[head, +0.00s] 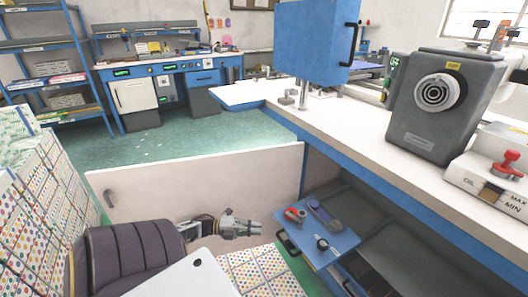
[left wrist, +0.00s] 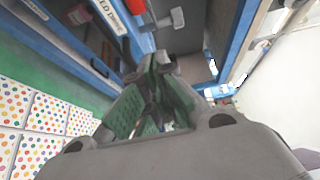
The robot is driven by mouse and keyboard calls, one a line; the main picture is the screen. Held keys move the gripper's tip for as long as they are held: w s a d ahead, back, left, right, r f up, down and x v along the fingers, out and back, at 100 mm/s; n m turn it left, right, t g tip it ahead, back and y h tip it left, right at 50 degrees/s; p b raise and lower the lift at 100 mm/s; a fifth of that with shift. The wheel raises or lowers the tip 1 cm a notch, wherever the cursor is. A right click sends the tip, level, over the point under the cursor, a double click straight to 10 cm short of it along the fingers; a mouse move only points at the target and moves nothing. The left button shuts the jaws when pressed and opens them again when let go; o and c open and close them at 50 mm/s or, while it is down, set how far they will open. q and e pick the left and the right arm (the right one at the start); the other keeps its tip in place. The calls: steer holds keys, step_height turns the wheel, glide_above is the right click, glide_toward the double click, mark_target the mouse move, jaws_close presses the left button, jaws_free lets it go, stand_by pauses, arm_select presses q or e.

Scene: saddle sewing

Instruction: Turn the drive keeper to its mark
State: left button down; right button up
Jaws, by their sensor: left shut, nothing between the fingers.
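No part is plainly labelled as the drive keeper. In the head view a small light knob with a dark centre (head: 322,243) sits on the pulled-out blue drawer (head: 338,246). My left gripper (head: 258,229) is shut and empty, left of the drawer, pointing right. It also shows in the left wrist view (left wrist: 158,62). Whether it touches the turn piece cannot be told. My right gripper is not in view.
A red-and-grey tool (head: 295,215) and a blue-grey tool (head: 322,214) lie in the drawer. A white open cabinet door (head: 150,185) stands behind my left arm. The white worktop (head: 340,120) overhangs the drawer. Dotted boxes (head: 35,200) are stacked at left.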

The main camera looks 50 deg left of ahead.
arm_select(q)
steer(key=shift+s+a, duration=0.3)
steer(key=shift+s, duration=0.1)
steer(key=c, duration=2.2)
jaws_free()
